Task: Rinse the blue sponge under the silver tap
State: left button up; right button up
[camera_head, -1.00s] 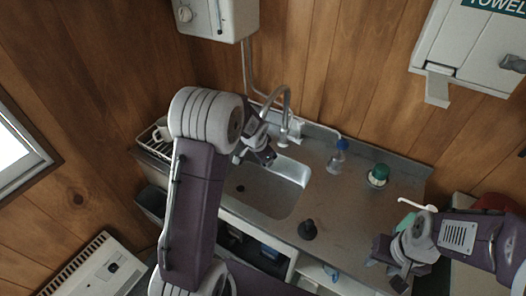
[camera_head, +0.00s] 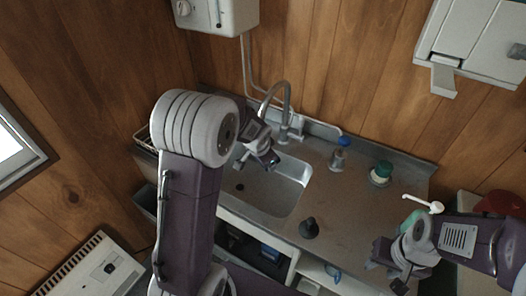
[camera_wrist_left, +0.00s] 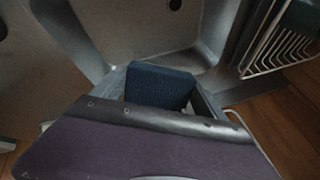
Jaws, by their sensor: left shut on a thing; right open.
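The silver tap (camera_head: 288,108) rises behind the sink, its curved spout ending just above my left gripper in the head view. No water stream shows. The grey sink basin (camera_head: 285,196) lies below. My left gripper (camera_head: 262,156) is over the basin's back left part. In the left wrist view it is shut on the dark blue sponge (camera_wrist_left: 158,86), which sits between the fingers with the basin behind it. My arm hides part of the sink in the head view. My right gripper (camera_head: 384,270) is open and empty at the counter's front right.
A wire rack (camera_wrist_left: 280,45) is left of the sink. A white wall heater (camera_head: 218,16) hangs above.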

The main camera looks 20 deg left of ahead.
jog(key=shift+f+b, duration=1)
jog(key=shift+f, duration=0.2)
pick_arm(q)
jog(key=s, duration=0.2)
jog(key=s+d, duration=0.1)
jog(key=s, duration=0.1)
jog(key=shift+s, duration=0.3)
pick_arm(e)
notch_tip(320, 180, up, 2)
jog(key=shift+p, duration=0.95)
pick_arm(q)
jog(key=s+d+r, duration=0.1)
jog(key=s+r, duration=0.3)
jog(key=s, duration=0.1)
jog(key=shift+w+d, duration=0.1)
